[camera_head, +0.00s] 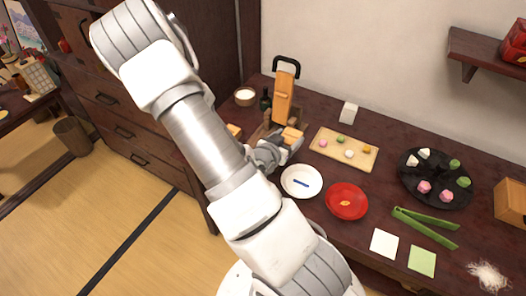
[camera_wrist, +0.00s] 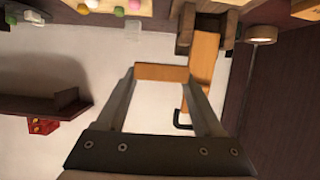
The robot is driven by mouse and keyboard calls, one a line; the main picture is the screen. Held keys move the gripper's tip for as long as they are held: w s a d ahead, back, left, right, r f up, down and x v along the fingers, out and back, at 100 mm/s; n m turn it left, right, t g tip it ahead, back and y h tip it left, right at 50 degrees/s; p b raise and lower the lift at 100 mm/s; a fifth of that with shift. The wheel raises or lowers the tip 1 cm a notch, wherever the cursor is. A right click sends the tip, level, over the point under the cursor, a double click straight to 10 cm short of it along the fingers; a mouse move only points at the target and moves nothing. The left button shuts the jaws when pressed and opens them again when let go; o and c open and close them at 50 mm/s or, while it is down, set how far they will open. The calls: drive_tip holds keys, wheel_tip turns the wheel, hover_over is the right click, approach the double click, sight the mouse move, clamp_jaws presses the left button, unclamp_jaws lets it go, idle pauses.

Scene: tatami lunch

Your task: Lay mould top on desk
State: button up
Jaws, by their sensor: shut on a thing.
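My gripper (camera_head: 281,147) is shut on a small orange-tan wooden block, which looks like the mould top (camera_head: 293,134). In the wrist view the block (camera_wrist: 160,72) spans the gap between the two fingertips of my gripper (camera_wrist: 162,76). It is held in front of a wooden stand, and I cannot tell if it touches anything below. The dark brown desk (camera_head: 385,172) runs along the wall. Another tan wooden piece (camera_head: 234,130) lies on the desk left of my arm, partly hidden by it.
An orange board with a black handle (camera_head: 284,97) stands upright close behind my gripper. A white plate (camera_head: 312,190), red plate (camera_head: 346,213), sweets board (camera_head: 368,160), black tray (camera_head: 408,184) and green tongs (camera_head: 425,228) lie to the right. A bowl (camera_head: 245,97) and dark bottle (camera_head: 265,101) stand behind-left.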

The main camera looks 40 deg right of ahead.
drive_tip(key=shift+w+a+f+b, duration=0.15)
drive_tip(key=shift+f+b, duration=0.25)
drive_tip(key=shift+b, duration=1.05)
drive_tip(key=shift+w+f+b, duration=0.2)
drive_tip(key=shift+f+b, duration=0.2)
drive_tip(key=shift+b, duration=1)
drive_tip(key=w+f+b, duration=0.1)
drive_tip(key=w, duration=0.2)
drive_tip(key=w+a+f+b, duration=0.1)
drive_tip(key=w+f, duration=0.1)
drive_tip(key=w, duration=0.1)
drive_tip(key=w+f+b, duration=0.1)
drive_tip(key=w+f, duration=0.1)
drive_tip(key=w, duration=0.1)
drive_tip(key=shift+w+a+f, duration=0.1)
drive_tip(key=shift+a+f, duration=0.05)
drive_tip(key=shift+f+b, duration=0.6)
drive_tip(key=shift+f, duration=1.1)
drive_tip(key=shift+f, duration=0.2)
drive_tip(key=o, duration=1.3)
